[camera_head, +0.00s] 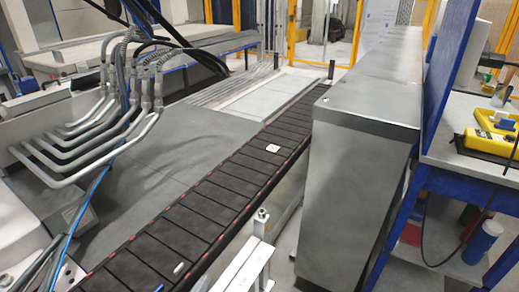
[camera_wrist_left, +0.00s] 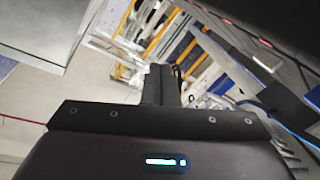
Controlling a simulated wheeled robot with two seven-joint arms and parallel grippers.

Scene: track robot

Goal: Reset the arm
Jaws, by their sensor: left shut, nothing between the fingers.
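My left gripper (camera_wrist_left: 161,85) shows in the left wrist view, at the centre above its dark wrist housing. Its two dark fingers are together, with nothing seen between them. Beyond the fingertips are a pale floor and yellow frames, blurred and tilted. I cannot make out either gripper clearly in the head view. My right gripper is in neither view.
Bent grey pipes (camera_head: 90,140) are at left. A blue-edged bench (camera_head: 465,180) holds a yellow device (camera_head: 494,121).

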